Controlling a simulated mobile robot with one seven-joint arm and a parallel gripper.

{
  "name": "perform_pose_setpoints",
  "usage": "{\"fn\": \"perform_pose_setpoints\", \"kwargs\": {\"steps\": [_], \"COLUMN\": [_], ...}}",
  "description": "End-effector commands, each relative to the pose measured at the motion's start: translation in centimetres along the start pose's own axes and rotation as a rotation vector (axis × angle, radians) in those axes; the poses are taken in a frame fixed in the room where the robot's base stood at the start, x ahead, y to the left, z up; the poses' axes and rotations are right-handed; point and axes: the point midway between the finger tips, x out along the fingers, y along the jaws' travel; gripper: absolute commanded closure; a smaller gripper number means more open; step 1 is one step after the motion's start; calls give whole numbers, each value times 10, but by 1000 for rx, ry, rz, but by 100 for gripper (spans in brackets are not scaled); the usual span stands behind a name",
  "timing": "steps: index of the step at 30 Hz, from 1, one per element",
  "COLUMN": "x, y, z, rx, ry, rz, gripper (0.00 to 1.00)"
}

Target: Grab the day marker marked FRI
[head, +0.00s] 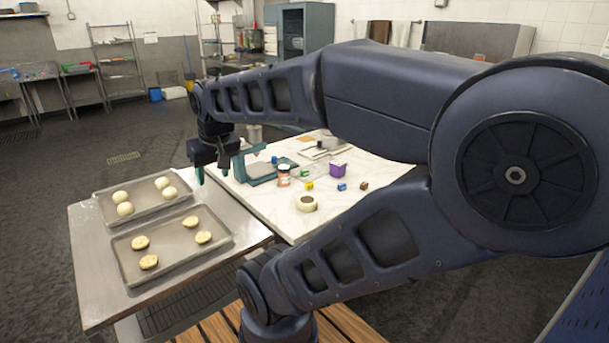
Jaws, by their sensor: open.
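Several small cubes that look like day markers lie on the white marble table: a yellow one (309,186), a blue one (342,187), a brown one (364,186), a green one (305,173) and another blue one (274,160). Any lettering on them is too small to read, so I cannot tell which is marked FRI. My gripper (212,177) is open and empty, pointing down near the left edge of the marble, above and to the left of the cubes.
Two trays with pale dough rounds (124,196) and browned ones (149,262) lie on the steel table at left. A tape roll (306,203), a purple box (338,170), a jar (284,177) and a teal scale (257,170) stand around the cubes.

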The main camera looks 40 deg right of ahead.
Motion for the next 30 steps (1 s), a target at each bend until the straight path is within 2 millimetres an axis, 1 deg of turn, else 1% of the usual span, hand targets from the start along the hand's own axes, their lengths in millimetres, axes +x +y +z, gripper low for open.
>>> {"fn": "perform_pose_setpoints", "kwargs": {"steps": [2, 5, 8, 14, 21, 26, 30], "x": [1, 3, 8, 24, 51, 74, 96], "y": [2, 10, 22, 56, 105, 143, 178], "z": [-5, -19, -40, -85, -132, -159, -179], "rx": [16, 65, 142, 321, 533, 672, 789], "ry": [-3, -12, -23, -47, -70, -81, -89], "rz": [0, 2, 6, 27, 70, 109, 151], "gripper": [51, 51, 51, 51, 51, 51, 51]}}
